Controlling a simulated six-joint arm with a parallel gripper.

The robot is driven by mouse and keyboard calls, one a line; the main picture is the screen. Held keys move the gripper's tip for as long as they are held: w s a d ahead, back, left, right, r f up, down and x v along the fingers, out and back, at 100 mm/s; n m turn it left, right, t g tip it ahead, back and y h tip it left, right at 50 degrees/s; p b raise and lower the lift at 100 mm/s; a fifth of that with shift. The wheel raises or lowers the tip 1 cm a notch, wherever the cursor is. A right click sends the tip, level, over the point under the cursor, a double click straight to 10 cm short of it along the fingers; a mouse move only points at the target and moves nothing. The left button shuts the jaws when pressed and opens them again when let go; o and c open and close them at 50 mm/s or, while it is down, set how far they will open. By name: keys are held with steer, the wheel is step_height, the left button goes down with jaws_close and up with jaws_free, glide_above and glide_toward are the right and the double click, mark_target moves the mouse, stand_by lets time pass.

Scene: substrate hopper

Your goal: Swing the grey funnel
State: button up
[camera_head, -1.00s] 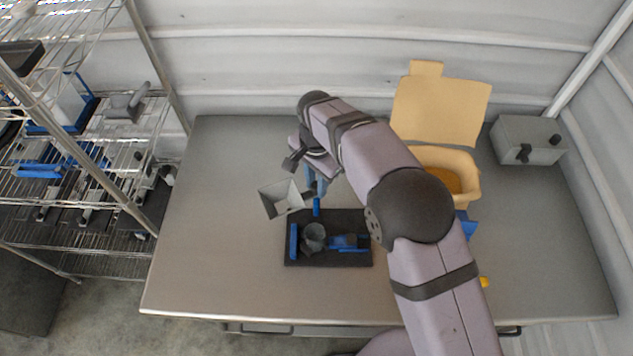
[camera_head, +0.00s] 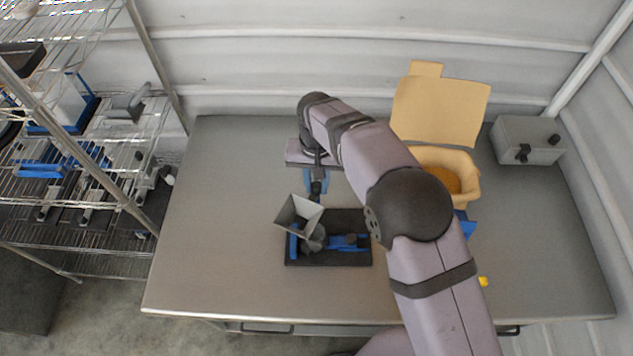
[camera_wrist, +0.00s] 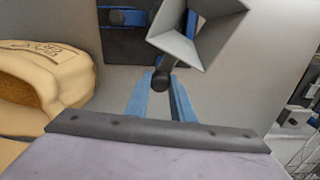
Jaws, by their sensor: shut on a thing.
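The grey funnel (camera_head: 298,218) is square and wide-mouthed and sits partly over the black base (camera_head: 350,261), above the dark grey cup (camera_head: 317,241). It hides part of the cup. My gripper (camera_head: 317,188) is just behind and right of the funnel, its blue fingers shut on the funnel's dark handle. In the wrist view, the fingers (camera_wrist: 160,88) close around the dark round knob at the end of the handle, and the funnel (camera_wrist: 203,35) extends beyond it, cut by the top edge.
Blue parts (camera_head: 348,241) lie on the black base. A bag of brown substrate (camera_head: 470,190) stands open at the right; it also shows in the wrist view (camera_wrist: 85,85). A grey box (camera_head: 528,140) is at the back right. A wire shelf stands left. The table's left side is clear.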

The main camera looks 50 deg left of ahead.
steer(key=shift+n, duration=0.4)
steer(key=n, duration=0.4)
steer(key=shift+f+n, duration=0.1)
steer(key=shift+n, duration=0.2)
steer(key=o, duration=0.7)
steer(key=shift+o, duration=0.2)
steer(key=shift+r+p, duration=1)
steer(key=shift+r, duration=2.6)
